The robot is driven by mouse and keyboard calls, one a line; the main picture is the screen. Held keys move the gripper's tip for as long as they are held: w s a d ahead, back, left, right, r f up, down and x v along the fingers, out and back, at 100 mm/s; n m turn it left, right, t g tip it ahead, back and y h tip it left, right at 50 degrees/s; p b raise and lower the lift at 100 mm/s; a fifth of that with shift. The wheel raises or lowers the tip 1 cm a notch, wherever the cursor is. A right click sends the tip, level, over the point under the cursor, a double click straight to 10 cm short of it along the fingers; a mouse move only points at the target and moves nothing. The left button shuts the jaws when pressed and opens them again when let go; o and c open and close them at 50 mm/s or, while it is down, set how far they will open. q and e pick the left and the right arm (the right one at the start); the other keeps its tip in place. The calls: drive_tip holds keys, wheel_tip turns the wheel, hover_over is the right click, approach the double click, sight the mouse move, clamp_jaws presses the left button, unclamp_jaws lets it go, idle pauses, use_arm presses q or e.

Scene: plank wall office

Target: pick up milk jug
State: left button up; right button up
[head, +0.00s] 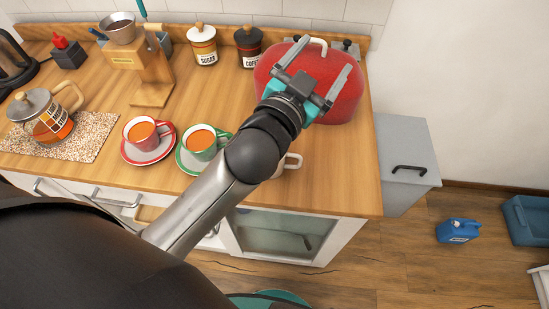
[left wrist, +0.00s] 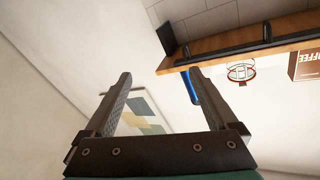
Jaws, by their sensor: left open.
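A cream jug-like vessel (head: 292,163) on the counter is mostly hidden behind my left arm in the head view. Only its handle side shows, near the counter's front edge, so I cannot tell for sure that it is the milk jug. My left gripper (head: 327,54) is open and held above the red domed container (head: 340,108), beyond the cream vessel. In the left wrist view the two fingers (left wrist: 158,75) are apart with nothing between them. That view faces the wall and a picture and shows no jug. My right gripper is not in view.
Red (head: 142,132) and green (head: 201,141) cups on saucers stand left of my arm. A glass teapot (head: 47,118) sits on a speckled mat. Sugar (head: 203,45) and coffee (head: 248,44) jars stand at the back. A blue canister (head: 457,231) is on the floor. Bare counter lies at right.

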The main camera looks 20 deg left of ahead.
use_arm(q)
drive_tip(key=s+d+r+m+g+h, duration=0.45)
drive_tip(key=d+r+m+h, duration=0.9)
drive_tip(key=m+h, duration=0.35)
drive_tip(key=s+d+f+m+g+h, duration=0.25)
drive_tip(key=s+d+m+g, duration=0.35)
drive_tip(key=m+g, duration=0.35)
drive_tip(key=m+g+y, duration=0.4)
drive_tip(key=y, duration=1.8)
hover_over(294, 155)
wheel_tip(294, 155, down, 20)
drive_tip(key=f, duration=0.9)
drive_tip(key=shift+w+a+f, duration=0.1)
drive_tip(key=shift+w+f, duration=0.05)
drive_tip(key=shift+w, duration=0.05)
drive_tip(key=shift+w+f, duration=0.15)
drive_tip(key=shift+f, duration=2.8)
drive_tip(key=shift+c, duration=0.4)
